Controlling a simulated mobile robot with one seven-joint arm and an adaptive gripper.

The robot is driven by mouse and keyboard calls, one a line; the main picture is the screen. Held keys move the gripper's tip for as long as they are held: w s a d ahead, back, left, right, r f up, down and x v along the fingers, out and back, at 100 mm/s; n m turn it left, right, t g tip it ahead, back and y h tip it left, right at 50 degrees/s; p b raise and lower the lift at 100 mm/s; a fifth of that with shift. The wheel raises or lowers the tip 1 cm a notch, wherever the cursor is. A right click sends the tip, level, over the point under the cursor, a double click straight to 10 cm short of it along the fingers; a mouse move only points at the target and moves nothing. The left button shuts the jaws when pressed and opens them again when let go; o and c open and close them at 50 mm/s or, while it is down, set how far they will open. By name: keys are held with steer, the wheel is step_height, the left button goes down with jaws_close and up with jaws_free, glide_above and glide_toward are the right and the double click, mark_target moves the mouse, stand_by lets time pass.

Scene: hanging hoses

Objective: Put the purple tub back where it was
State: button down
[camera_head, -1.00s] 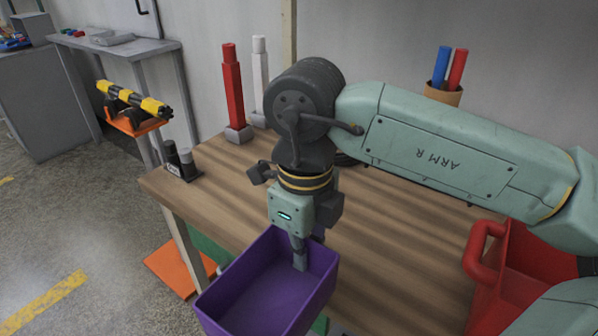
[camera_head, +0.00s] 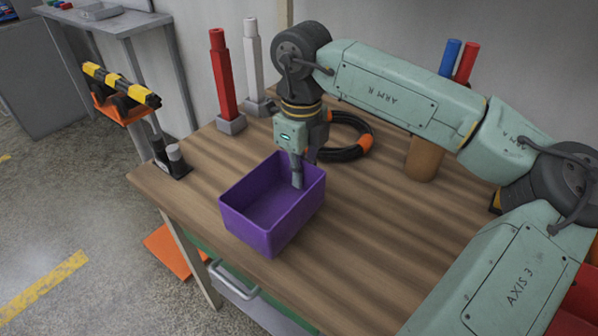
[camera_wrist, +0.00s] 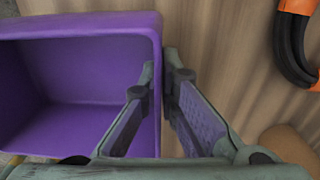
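The purple tub (camera_head: 262,222) is upright and empty at the front left part of the wooden table (camera_head: 345,265). I cannot tell whether its base touches the wood or is slightly above it. My gripper (camera_head: 297,184) points down at the tub's right back wall. In the wrist view, my gripper (camera_wrist: 161,68) straddles the wall of the tub (camera_wrist: 85,75), one finger inside and one outside, closed on it near the rim. The outer finger is mostly hidden in the head view.
A black hose coil with orange bands (camera_head: 345,150) lies behind the tub. A brown cup (camera_head: 425,158) with blue and red rods stands to its right. Red (camera_head: 222,80) and white (camera_head: 253,65) posts stand at the back left. A small black holder (camera_head: 174,163) sits at the left edge.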

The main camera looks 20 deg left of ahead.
steer(key=shift+w+a, duration=0.3)
steer(key=shift+w, duration=0.5)
steer(key=f+p, duration=0.1)
steer(key=f, duration=0.2)
steer(key=shift+w+f+p, duration=0.25)
steer(key=shift+w+p, duration=0.1)
steer(key=shift+p, duration=0.05)
steer(key=shift+a+f, duration=0.1)
steer(key=shift+f+b, duration=0.25)
steer(key=shift+b, duration=0.1)
steer(key=c, duration=1.8)
jaws_free()
steer(key=shift+r, duration=0.1)
steer(key=shift+r, duration=0.1)
